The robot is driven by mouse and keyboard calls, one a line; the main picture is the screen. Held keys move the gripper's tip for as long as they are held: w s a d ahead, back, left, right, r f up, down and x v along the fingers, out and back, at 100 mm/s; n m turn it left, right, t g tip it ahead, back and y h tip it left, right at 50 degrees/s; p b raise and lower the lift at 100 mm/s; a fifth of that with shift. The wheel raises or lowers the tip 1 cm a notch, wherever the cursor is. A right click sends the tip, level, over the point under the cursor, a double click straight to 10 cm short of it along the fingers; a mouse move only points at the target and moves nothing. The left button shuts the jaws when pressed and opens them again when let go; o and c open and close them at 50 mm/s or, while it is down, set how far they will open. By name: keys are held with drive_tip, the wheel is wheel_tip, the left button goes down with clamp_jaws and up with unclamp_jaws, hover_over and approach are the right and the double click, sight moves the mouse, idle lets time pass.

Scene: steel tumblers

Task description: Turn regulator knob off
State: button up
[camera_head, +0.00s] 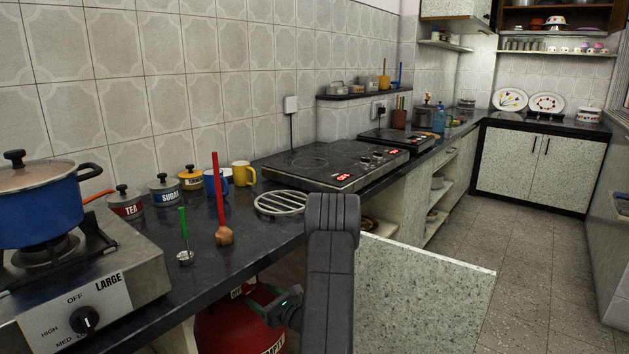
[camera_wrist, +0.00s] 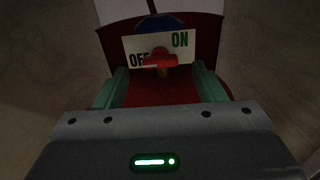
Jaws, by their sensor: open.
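The regulator knob (camera_wrist: 160,59) is a small red bar in front of a white sign (camera_wrist: 180,42) marked OFF at left and ON at right. The bar lies roughly crosswise, with its left end by the OFF letters. Below it is the red gas cylinder (camera_wrist: 160,93), which also shows under the counter in the head view (camera_head: 212,332). My gripper (camera_wrist: 160,78) is open, with one green finger on each side, and the knob is centred just ahead of the gap. I see no finger touching it. In the head view my gripper (camera_head: 262,303) is beside the cylinder, partly hidden by my arm.
The dark counter (camera_head: 240,218) runs above the cylinder space, with a stove (camera_head: 85,285) and blue pot (camera_head: 38,208) at left. An open speckled cabinet door (camera_head: 425,300) stands right of my arm. The floor (camera_head: 540,230) beyond is clear.

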sight(250, 290)
drive_tip(key=x, duration=0.5)
drive_tip(key=shift+w+a+b, duration=0.1)
drive_tip(key=shift+a+b, duration=0.15)
drive_tip(key=shift+b, duration=0.15)
drive_tip(key=shift+w+a+n, duration=0.1)
drive_tip(key=shift+n, duration=0.2)
drive_tip(key=n, duration=0.3)
drive_tip(key=shift+b, duration=0.35)
drive_tip(key=n, duration=0.4)
drive_tip(key=p+v, duration=0.1)
drive_tip(key=v, duration=1.3)
drive_tip(key=shift+p, duration=0.35)
drive_tip(key=shift+a, duration=0.1)
